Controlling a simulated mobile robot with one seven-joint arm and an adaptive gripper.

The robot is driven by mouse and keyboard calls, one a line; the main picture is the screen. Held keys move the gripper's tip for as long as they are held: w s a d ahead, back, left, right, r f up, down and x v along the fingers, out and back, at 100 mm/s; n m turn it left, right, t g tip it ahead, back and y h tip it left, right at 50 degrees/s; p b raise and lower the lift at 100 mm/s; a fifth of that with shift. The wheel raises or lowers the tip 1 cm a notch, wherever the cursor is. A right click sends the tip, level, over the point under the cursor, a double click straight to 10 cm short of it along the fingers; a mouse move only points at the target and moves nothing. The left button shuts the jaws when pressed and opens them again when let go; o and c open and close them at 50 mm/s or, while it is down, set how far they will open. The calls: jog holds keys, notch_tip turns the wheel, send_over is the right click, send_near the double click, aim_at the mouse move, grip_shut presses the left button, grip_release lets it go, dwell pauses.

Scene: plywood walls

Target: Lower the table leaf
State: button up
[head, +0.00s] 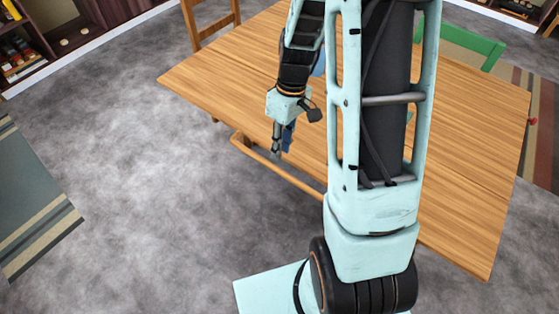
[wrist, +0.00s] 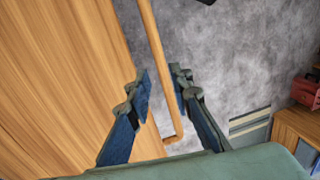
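The wooden table (head: 215,75) fills the upper middle of the head view. Its top looks flat, and my arm hides a wide part of it. Which part is the leaf is not clear. A thin wooden bar (head: 290,176) runs along the table's near edge, a little out from it. My gripper (head: 281,150) is beside the near edge, over this bar. In the wrist view my gripper (wrist: 161,78) is open, with blue fingers apart. The bar (wrist: 157,50) passes through the gap between them in the picture; its depth is unclear. The table top (wrist: 55,75) is at left.
A wooden chair (head: 213,22) stands at the table's far left, and a green chair (head: 472,43) at the far right. Shelves (head: 25,45) are at upper left. Grey floor (head: 150,200) is clear left of the table. A striped rug (head: 35,200) lies farther left.

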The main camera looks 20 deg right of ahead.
jog(key=f, duration=0.4)
jog(key=a+f, duration=0.1)
jog(key=f, duration=0.1)
jog(key=shift+s+f, duration=0.35)
grip_shut()
